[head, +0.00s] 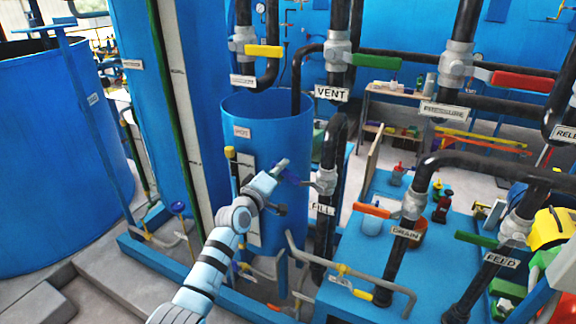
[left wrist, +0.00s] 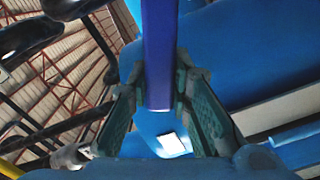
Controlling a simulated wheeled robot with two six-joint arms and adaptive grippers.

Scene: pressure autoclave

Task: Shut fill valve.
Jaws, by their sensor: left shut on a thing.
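The fill valve (head: 325,181) sits on a black vertical pipe just above the FILL label (head: 322,209) in the head view. Its dark blue lever handle (head: 290,173) points left from the valve body, crosswise to the pipe, in front of the blue pot. My left gripper (head: 279,172) is at the outer part of this handle and partly hides it. In the left wrist view the blue handle (left wrist: 158,50) runs between the two fingers of the left gripper (left wrist: 157,95), which are closed on it. My right gripper is in neither view.
The blue pot (head: 268,115) stands right behind the left gripper. Other valves have a yellow vent-side handle (head: 263,51), a red pressure handle (head: 522,81), an orange drain handle (head: 370,210) and a green feed handle (head: 476,239). Black pipes crowd the right side.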

